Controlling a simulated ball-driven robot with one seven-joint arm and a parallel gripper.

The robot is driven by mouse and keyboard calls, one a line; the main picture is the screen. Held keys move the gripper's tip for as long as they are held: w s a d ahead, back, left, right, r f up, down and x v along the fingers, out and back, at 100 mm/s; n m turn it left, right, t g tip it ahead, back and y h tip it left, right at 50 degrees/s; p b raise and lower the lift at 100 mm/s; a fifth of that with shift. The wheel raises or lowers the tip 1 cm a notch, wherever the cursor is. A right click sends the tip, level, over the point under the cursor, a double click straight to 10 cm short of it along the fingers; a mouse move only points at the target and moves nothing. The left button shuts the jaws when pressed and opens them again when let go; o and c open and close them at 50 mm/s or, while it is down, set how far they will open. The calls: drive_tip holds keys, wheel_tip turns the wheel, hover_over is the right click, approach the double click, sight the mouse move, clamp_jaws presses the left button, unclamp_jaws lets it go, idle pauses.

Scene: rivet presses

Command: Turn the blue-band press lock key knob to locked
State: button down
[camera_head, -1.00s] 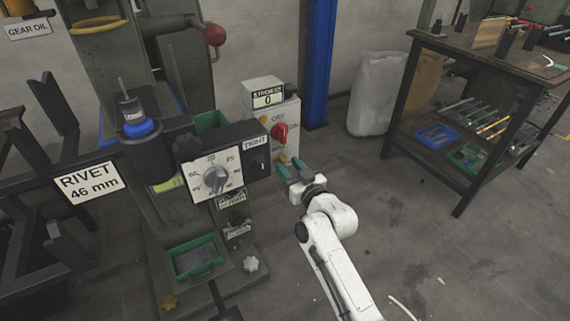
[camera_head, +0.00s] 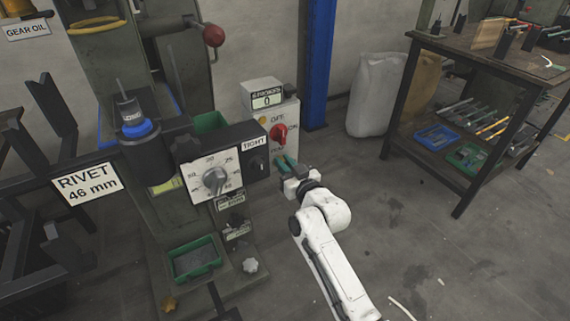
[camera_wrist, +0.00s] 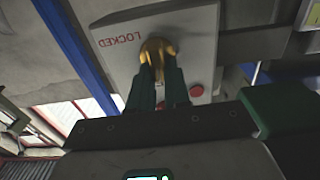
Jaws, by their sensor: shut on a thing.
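The brass lock key knob (camera_wrist: 157,47) shows in the wrist view on a light grey panel (camera_wrist: 115,58) marked LOCKED, upside down in that view. My gripper (camera_wrist: 160,62) has its green fingers shut on the knob, one on each side. In the head view my gripper (camera_head: 284,161) reaches the lower part of the grey control box (camera_head: 290,113), where the fingers cover the knob. The press has a blue band (camera_head: 137,129) around its head. The fingers hide part of the knob, so I cannot tell its exact turn angle.
A red selector switch (camera_head: 279,134) sits just above my gripper on the same box. The black dial box (camera_head: 222,163) stands close to the left. A blue post (camera_head: 318,65) rises behind.

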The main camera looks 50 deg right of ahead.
idle(0.4)
drive_tip(key=shift+s+d+f+m+p, duration=0.2)
drive_tip(key=shift+m+p, duration=0.5)
drive_tip(key=shift+m, duration=2.3)
drive_tip(key=shift+w+d+f+m+p, duration=0.1)
drive_tip(key=shift+d+f+m+p, duration=0.45)
drive_tip(key=shift+m, duration=2.45)
drive_tip(key=shift+s+f+m+p, duration=0.1)
drive_tip(key=shift+m+p, duration=0.75)
drive_tip(key=shift+m, duration=2.15)
drive_tip(key=c, duration=1.1)
unclamp_jaws()
drive_tip(key=shift+s, duration=0.1)
drive_tip(key=v, duration=1)
drive_tip(key=shift+s+a+r+p, duration=0.1)
drive_tip(key=shift+s+p, duration=0.2)
